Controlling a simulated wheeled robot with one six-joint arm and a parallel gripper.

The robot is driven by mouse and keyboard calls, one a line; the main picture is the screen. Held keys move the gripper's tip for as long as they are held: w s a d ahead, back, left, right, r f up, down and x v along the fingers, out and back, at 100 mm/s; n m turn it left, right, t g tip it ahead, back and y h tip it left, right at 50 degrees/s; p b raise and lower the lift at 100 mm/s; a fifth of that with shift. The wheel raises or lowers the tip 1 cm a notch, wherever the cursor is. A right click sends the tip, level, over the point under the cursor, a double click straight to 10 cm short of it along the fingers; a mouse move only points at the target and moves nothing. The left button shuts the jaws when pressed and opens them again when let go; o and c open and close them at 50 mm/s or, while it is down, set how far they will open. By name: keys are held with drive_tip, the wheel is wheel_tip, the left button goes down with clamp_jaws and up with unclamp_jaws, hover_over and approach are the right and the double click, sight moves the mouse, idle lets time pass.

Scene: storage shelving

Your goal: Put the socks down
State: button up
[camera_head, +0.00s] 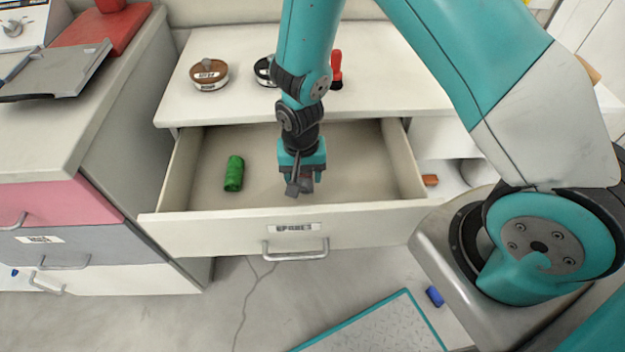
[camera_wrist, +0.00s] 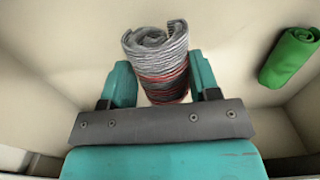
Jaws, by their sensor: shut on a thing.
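My gripper (camera_head: 300,187) points down into the open drawer (camera_head: 225,229). In the wrist view my gripper (camera_wrist: 164,88) is shut on rolled grey socks (camera_wrist: 157,50) with red and dark stripes, one finger on each side of the roll. In the head view the socks are mostly hidden by the gripper. I cannot tell whether they touch the drawer floor. A green roll (camera_head: 234,173) lies on the drawer floor to the left; it also shows at the upper right of the wrist view (camera_wrist: 290,57).
A brown-lidded container (camera_head: 209,74), a dark round container (camera_head: 265,71) and a red-handled item (camera_head: 336,69) stand on the top behind the drawer. A cabinet (camera_head: 60,247) stands at the left. A small blue object (camera_head: 435,296) lies on the floor. The drawer floor has bare room around the gripper.

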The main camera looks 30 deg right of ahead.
drive_tip(key=shift+f, duration=2)
drive_tip(key=shift+f+b, duration=0.15)
drive_tip(key=shift+b, duration=0.15)
drive_tip(key=o, duration=0.9)
